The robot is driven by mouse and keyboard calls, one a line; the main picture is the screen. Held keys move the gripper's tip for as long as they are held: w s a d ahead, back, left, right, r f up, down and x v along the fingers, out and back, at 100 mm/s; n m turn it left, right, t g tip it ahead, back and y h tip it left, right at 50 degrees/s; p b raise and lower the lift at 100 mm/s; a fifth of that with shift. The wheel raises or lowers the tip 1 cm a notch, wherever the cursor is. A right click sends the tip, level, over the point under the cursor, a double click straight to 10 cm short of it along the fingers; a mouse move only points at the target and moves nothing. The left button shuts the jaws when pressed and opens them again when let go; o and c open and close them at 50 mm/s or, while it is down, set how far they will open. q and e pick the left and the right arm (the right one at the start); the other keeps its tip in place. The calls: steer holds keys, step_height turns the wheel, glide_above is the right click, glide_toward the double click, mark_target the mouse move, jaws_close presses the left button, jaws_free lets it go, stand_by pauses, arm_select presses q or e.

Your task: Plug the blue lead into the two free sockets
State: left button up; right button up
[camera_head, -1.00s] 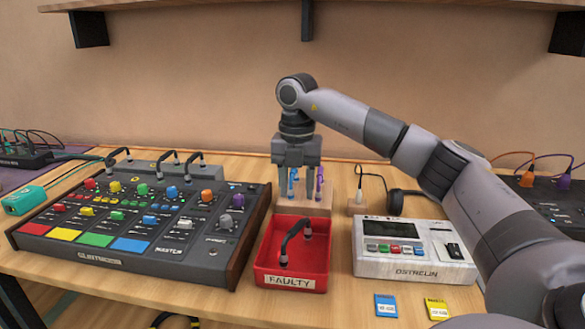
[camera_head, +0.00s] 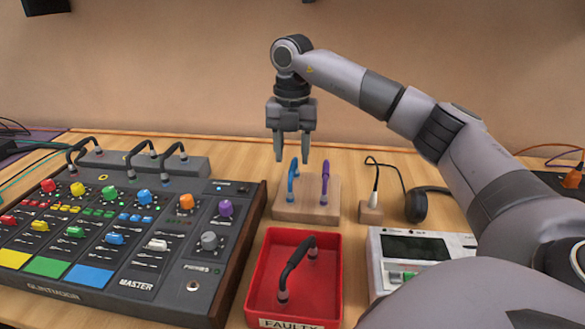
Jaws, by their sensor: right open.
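The blue lead (camera_head: 292,180) stands upright in a wooden block (camera_head: 310,204), at the left of a purple lead (camera_head: 325,181). My right gripper (camera_head: 292,158) is open and empty. Its fingers point down just above and behind the blue lead in the picture; whether they touch it I cannot tell. A grey socket strip (camera_head: 198,168) lies behind the mixer (camera_head: 120,245). Black leads (camera_head: 140,148) arch over it, plugged in. Free sockets are too small to make out. My left gripper is out of view.
A red tray (camera_head: 262,270) marked FAULTY holds a black lead (camera_head: 294,262) in front of the block. A white device (camera_head: 425,235) stands to its right, partly behind my right arm. A small wooden stand (camera_head: 371,213) and black headphones (camera_head: 418,205) are right of the block.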

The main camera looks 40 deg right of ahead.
mark_target(292, 180)
steer(key=f, duration=0.7)
steer(key=shift+s+a+b, duration=0.25)
steer(key=shift+s+b, duration=0.1)
steer(key=shift+b, duration=0.05)
jaws_close()
